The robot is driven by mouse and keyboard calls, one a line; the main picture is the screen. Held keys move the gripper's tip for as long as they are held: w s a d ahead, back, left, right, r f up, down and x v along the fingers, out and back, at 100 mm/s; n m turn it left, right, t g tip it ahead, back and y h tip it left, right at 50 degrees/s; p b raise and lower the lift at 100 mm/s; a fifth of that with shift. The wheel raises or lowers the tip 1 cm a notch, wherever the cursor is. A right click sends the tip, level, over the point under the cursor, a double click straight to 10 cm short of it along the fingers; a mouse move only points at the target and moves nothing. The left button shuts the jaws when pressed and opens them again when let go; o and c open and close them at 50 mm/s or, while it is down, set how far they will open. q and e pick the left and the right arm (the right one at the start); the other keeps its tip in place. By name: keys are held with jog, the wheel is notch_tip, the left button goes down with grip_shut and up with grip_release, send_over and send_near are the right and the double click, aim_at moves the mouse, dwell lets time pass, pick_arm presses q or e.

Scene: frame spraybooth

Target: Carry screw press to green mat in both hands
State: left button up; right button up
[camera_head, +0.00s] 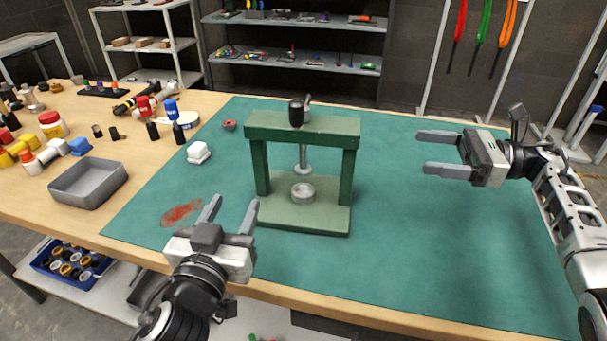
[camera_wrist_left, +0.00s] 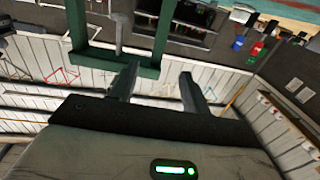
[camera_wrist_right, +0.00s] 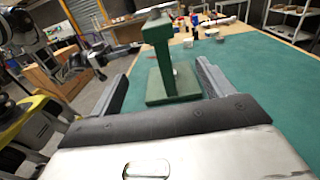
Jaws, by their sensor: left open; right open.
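The screw press (camera_head: 302,128) is a green frame with a top beam, two posts, a base plate and a central screw with a black knob. It stands upright on the large green mat (camera_head: 420,240). My left gripper (camera_head: 228,208) is open and empty, in front of and left of the press. My right gripper (camera_head: 428,152) is open and empty, to the right of the press and apart from it. The press also shows in the left wrist view (camera_wrist_left: 160,38), beyond the fingers, and in the right wrist view (camera_wrist_right: 160,60), between the fingers.
A grey tray (camera_head: 88,183), a white block (camera_head: 198,152), a red ring (camera_head: 230,125) and several bottles lie left of the press. A reddish stain (camera_head: 182,213) marks the mat. The mat right of the press is clear. Shelves (camera_head: 295,45) stand behind.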

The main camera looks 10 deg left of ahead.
aim_at(257, 159)
pick_arm(q)
jog(key=w, duration=1.5)
jog(key=shift+w, duration=0.25)
pick_arm(e)
jog(key=a, duration=1.5)
jog(key=shift+a, duration=0.25)
pick_arm(q)
grip_shut()
pick_arm(e)
jog(key=c, duration=1.2)
grip_shut()
